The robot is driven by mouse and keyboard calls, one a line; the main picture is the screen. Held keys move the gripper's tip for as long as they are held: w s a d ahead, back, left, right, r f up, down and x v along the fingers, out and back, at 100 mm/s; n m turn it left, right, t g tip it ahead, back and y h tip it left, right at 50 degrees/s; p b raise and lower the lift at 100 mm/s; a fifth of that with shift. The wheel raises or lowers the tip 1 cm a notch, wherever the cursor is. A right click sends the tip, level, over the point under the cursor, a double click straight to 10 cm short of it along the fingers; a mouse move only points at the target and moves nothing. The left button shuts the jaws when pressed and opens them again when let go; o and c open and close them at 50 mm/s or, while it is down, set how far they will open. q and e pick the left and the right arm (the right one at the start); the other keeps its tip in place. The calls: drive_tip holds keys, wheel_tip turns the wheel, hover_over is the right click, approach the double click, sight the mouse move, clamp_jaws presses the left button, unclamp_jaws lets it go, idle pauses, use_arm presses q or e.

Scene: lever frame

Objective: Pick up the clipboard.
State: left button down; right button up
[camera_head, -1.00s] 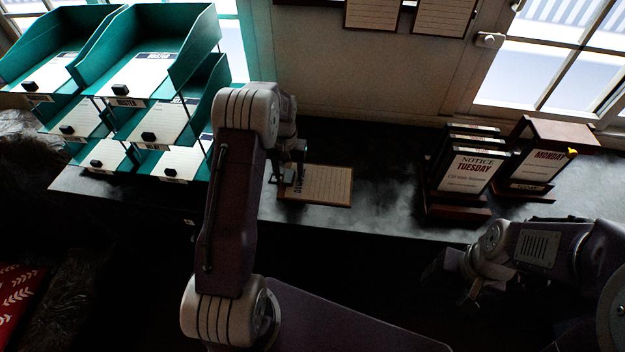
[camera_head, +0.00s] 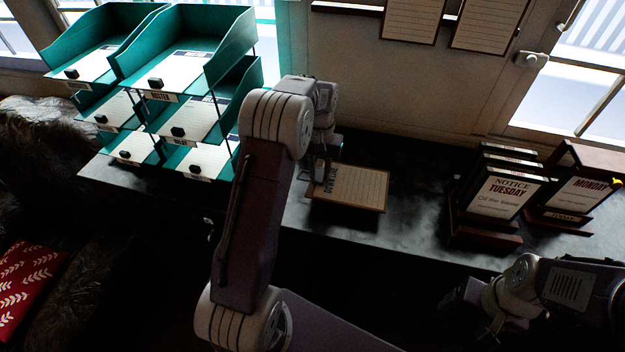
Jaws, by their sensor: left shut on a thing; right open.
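The clipboard (camera_head: 358,188) is a thin brown board with a lined cream sheet, over the dark worktop in the middle of the camera_head view. My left gripper (camera_head: 321,178) is shut on its left end, where dark lettering shows. The fingertips are small and partly hidden by the wrist. A dark shadow lies just below the clipboard's front edge, and the board looks slightly off the worktop. My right gripper (camera_head: 476,312) is open and empty at the lower right, in front of the worktop and away from the clipboard.
Stacked teal paper trays (camera_head: 228,52) stand left of my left arm. A Tuesday notice stand (camera_head: 497,200) and a Monday stand (camera_head: 578,197) are on the right. More boards (camera_head: 410,18) hang on the back wall. The worktop (camera_head: 415,222) is clear between clipboard and stands.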

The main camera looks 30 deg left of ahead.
use_arm(q)
drive_tip(key=d+r, duration=0.1)
drive_tip(key=d, duration=0.2)
drive_tip(key=d+r+b, duration=0.1)
drive_tip(key=d+r, duration=0.1)
drive_tip(key=d, duration=0.1)
drive_tip(key=d+r, duration=0.2)
drive_tip(key=d, duration=0.1)
drive_tip(key=shift+w+d+r, duration=0.1)
drive_tip(key=shift+w+r, duration=0.05)
drive_tip(key=shift+r, duration=0.1)
idle(0.4)
